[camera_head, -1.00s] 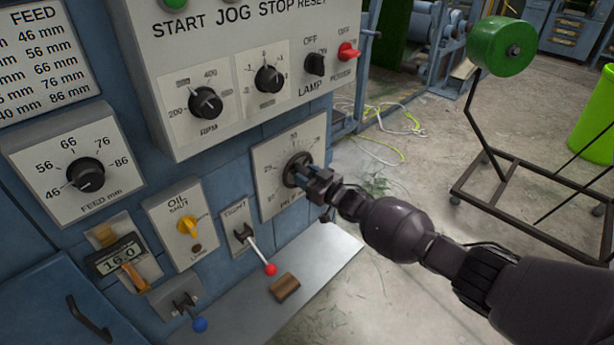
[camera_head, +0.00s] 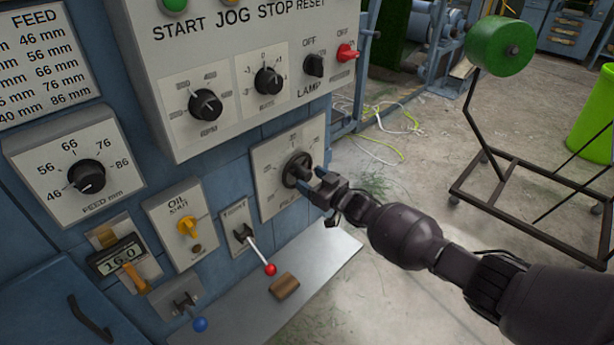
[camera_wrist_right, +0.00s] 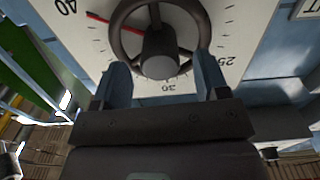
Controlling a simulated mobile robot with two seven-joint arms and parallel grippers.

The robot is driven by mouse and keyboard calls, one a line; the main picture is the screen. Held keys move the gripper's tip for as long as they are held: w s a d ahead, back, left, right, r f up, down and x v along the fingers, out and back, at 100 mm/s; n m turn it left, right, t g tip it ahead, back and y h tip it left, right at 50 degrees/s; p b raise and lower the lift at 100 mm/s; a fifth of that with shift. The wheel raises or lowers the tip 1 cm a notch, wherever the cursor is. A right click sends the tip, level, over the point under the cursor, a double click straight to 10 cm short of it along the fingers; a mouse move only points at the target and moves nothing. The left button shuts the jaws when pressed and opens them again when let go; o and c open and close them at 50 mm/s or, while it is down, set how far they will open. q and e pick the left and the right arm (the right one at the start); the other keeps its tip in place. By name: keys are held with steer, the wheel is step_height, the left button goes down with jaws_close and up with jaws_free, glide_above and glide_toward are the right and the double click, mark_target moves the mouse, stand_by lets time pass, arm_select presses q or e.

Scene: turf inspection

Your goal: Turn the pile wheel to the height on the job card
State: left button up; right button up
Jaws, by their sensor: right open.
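The pile wheel (camera_head: 297,169) is a dark handwheel with a hub on a pale dial plate (camera_head: 270,207) on the blue machine. No job card can be made out.
A FEED chart (camera_head: 45,50), a feed knob (camera_head: 87,176), an orange oil knob (camera_head: 188,226), a red-tipped lever (camera_head: 262,257) and a counter reading 16.0 (camera_head: 118,258) surround the dial. A ledge (camera_head: 325,258) with a wooden block (camera_head: 284,286) lies below. Floor right is partly open.

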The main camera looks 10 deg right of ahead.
steer(key=v, duration=0.8)
steer(key=shift+s+d+p, duration=0.15)
steer(key=shift+s+p, duration=0.1)
steer(key=shift+p, duration=0.2)
